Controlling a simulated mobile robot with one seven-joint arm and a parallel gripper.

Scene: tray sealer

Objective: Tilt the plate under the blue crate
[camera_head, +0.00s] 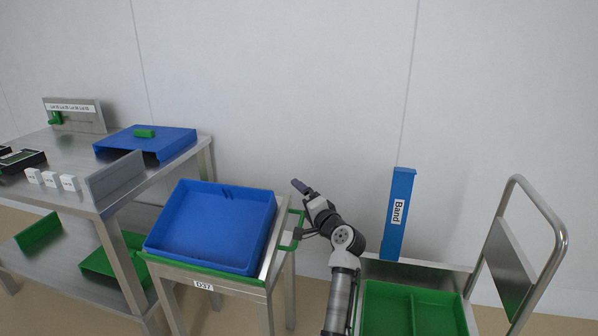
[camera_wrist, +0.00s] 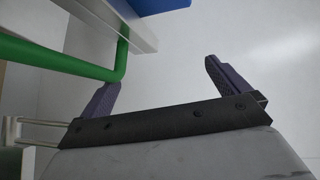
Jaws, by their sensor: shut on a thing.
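The blue crate (camera_head: 212,225) is empty. It rests on a metal plate (camera_head: 268,258) on the stand labelled D37 and looks sloped down toward the stand's green front edge (camera_head: 205,273). A corner of the crate also shows at the top of the wrist view (camera_wrist: 160,4). A green handle (camera_head: 297,232) sticks out from the plate's right side. My gripper (camera_head: 301,212) is at this handle, right of the crate. In the wrist view, the green handle (camera_wrist: 60,62) runs to the left finger of my gripper (camera_wrist: 163,71); the fingers are well apart and the contact is partly hidden.
A metal bench (camera_head: 70,160) with a blue cover (camera_head: 150,142) and small white boxes stands at the left. At the right are a blue "Band" post (camera_head: 397,225), green bins (camera_head: 412,308) and a cart with a tubular handle (camera_head: 552,250). The wall is close behind.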

